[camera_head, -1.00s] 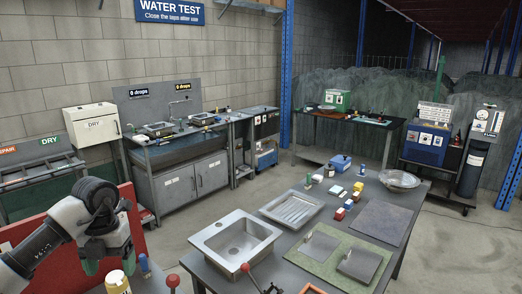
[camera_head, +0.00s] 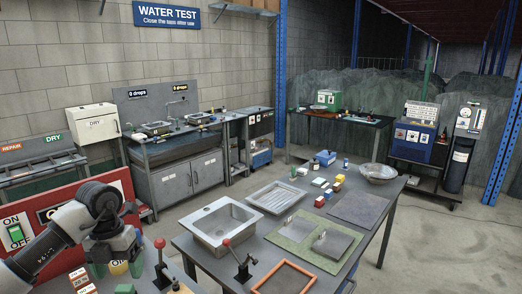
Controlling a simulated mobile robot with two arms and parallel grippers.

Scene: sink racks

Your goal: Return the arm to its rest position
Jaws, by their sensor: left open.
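My left arm comes in from the lower left, and its gripper (camera_head: 118,268) points down over a bench at the lower left edge. Its jaws are open around empty space as far as I can see; a yellow-topped item (camera_head: 119,267) shows behind or between the fingers, and I cannot tell which. A red panel (camera_head: 70,200) with an ON/OFF switch (camera_head: 16,235) stands behind the arm, partly hidden by it. My right gripper is not in view.
Small blocks and a steel bowl (camera_head: 377,172) sit farther back. The floor at right (camera_head: 450,245) is clear.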

